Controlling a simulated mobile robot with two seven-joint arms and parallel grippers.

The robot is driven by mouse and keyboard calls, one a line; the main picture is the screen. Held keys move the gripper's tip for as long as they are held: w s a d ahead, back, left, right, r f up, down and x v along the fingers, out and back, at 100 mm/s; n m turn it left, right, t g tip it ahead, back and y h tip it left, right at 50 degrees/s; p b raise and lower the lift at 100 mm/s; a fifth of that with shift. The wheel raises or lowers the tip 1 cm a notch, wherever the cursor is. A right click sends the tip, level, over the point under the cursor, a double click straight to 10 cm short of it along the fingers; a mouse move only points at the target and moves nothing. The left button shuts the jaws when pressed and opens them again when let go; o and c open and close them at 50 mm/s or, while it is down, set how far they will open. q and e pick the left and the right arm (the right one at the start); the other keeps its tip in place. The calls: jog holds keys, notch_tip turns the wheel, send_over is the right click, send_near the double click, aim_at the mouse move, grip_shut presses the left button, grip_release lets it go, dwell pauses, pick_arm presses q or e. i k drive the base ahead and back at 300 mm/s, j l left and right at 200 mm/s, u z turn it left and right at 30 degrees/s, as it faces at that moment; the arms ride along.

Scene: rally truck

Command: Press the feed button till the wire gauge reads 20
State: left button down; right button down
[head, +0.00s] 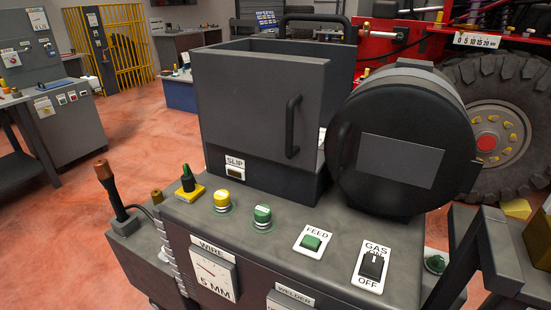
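The green feed button (311,242) sits on a white plate marked FEED, on the sloping top of a dark grey machine. The wire gauge (214,277) is a white dial under a WIRE label on the machine's front face. Its red needle points to the upper left, and the text below it reads 5 MM. Nothing touches the feed button. I see neither my left nor my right gripper for certain in the head view.
Near the feed button are a green round button (262,216), a yellow button (222,200) and a black GAS switch (373,265). Behind them stand an open-topped dark box (245,115) and a black drum (400,150). Dark framework (512,250) crowds the lower right.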

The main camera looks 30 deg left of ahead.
aim_at(309, 241)
jog(key=k+j+u, duration=0.1)
jog(key=j, duration=0.2)
jog(key=k+j+u, duration=0.1)
jog(key=j, duration=0.25)
jog(key=k+j+u, duration=0.25)
jog(key=j, duration=0.45)
jog(key=k, duration=0.1)
